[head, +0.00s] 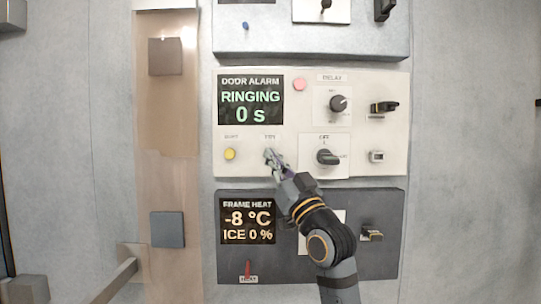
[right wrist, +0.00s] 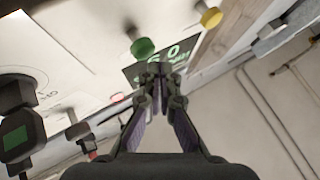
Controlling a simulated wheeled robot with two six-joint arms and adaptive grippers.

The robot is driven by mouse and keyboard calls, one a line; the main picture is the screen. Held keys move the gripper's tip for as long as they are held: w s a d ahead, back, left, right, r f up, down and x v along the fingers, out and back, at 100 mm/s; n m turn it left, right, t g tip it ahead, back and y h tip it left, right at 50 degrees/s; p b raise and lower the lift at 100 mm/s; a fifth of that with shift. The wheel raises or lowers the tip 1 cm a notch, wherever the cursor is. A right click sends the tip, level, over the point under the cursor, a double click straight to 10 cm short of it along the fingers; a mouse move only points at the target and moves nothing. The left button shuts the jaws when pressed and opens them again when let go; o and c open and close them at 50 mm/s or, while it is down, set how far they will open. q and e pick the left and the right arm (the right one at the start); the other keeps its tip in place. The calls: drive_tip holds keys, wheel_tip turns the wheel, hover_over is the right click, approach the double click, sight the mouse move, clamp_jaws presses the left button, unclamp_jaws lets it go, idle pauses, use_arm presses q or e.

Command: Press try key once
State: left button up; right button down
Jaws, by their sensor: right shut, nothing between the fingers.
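The door alarm panel (head: 310,85) is white, and its screen (head: 251,100) reads RINGING 0 s. The label TRY (head: 270,137) is on its lower part, right of the yellow key (head: 230,154). My right gripper (head: 270,155) is shut and empty just below that label and hides whatever is under it. In the right wrist view a green key (right wrist: 142,47), which seems to be the try key, stands out from the panel just beyond and left of the shut fingertips (right wrist: 154,72). I see no clear contact. The yellow key (right wrist: 210,17) is farther right. My left gripper is not in view.
The dark frame heat panel (head: 372,262) lies below, behind my arm. A brown strip (head: 167,110) runs down the left.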

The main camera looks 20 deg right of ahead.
drive_tip(key=s, duration=0.2)
drive_tip(key=s+a, duration=0.1)
drive_tip(key=s, duration=0.1)
drive_tip(key=shift+s+a, duration=0.15)
drive_tip(key=shift+s, duration=0.25)
idle(0.5)
